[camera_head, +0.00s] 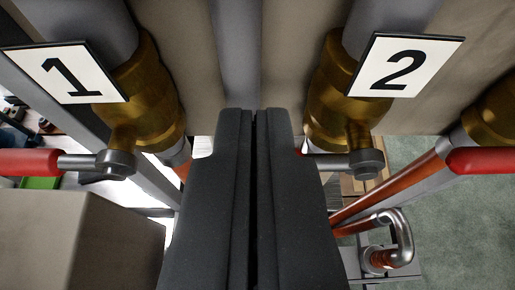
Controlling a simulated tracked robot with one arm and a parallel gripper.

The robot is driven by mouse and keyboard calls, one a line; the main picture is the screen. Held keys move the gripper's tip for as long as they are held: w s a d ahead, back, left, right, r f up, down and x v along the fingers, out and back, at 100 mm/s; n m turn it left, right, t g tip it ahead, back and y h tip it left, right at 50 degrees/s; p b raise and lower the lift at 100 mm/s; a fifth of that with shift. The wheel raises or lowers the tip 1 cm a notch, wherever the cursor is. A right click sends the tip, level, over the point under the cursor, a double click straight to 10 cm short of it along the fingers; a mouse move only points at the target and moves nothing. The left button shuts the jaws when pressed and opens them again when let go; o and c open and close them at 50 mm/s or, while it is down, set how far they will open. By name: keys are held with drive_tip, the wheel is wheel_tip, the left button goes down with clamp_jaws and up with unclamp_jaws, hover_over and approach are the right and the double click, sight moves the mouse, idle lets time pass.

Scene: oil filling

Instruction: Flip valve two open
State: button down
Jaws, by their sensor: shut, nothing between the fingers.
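Valve two (328,97) is a brass valve on a grey vertical pipe, right of centre, with a white "2" plate (405,66) in front of it. Its grey lever arm (335,163) runs left from a round pivot (366,163) and passes behind my gripper. Only a sliver of red shows there, so most of the handle is hidden. My gripper (255,112) is shut and empty in the middle of the view, its dark fingers pointing up between valves one and two. I cannot tell whether it touches the lever.
Valve one (152,95), with a "1" plate (65,73) and a red handle (28,162) pointing left, is on the left. Another brass valve with a red handle (482,160) is at the right edge. A beige box (95,245) stands lower left; copper-coloured pipes (390,185) run lower right.

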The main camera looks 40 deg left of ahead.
drive_tip(key=x, duration=0.4)
drive_tip(key=shift+f+p, duration=0.15)
drive_tip(key=shift+p, duration=0.25)
drive_tip(key=shift+s+d+f+p, duration=0.1)
drive_tip(key=shift+s+f+p, duration=0.1)
drive_tip(key=shift+f, duration=0.7)
drive_tip(key=shift+s+d+f+p, duration=0.1)
drive_tip(key=shift+s+f+p, duration=0.1)
drive_tip(key=shift+f, duration=0.65)
